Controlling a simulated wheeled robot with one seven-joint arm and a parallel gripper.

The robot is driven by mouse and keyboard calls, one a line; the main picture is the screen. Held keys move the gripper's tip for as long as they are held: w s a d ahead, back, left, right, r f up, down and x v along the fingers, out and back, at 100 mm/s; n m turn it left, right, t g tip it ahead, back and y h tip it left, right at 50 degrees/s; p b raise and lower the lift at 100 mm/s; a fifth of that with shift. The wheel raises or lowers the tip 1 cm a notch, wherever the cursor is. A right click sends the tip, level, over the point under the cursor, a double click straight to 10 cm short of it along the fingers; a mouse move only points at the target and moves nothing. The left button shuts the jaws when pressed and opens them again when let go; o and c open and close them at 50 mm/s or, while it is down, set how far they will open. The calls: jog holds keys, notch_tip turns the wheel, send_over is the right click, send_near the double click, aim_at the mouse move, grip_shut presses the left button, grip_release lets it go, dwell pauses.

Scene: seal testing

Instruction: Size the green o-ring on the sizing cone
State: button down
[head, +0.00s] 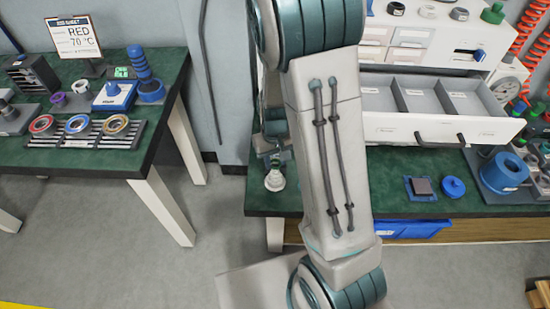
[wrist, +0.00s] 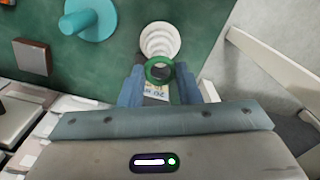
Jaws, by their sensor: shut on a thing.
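The green o-ring (wrist: 147,70) is held between the blue fingertips of my gripper (wrist: 158,79) in the wrist view. The white stepped sizing cone (wrist: 160,38) stands on the green bench top just beyond the ring. The ring overlaps the near edge of the cone in this view; I cannot tell whether they touch. In the head view the cone (head: 275,181) stands near the left end of the right bench. My gripper (head: 270,150) is just above it there, partly hidden behind my arm, and the ring is too small to make out clearly.
An open drawer (head: 435,127) juts from the white cabinet over the right bench. A blue disc with a knob (head: 453,187) and a dark square block (head: 422,187) lie on that bench.

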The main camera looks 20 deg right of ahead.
jog(key=shift+f+b, duration=1.5)
jog(key=shift+f, duration=0.35)
jog(key=c, duration=1)
grip_release()
jog(key=shift+r, duration=0.1)
jog(key=shift+o, duration=0.2)
jog(key=shift+r, duration=0.1)
notch_tip(320, 180, up, 9)
jog(key=p, duration=0.7)
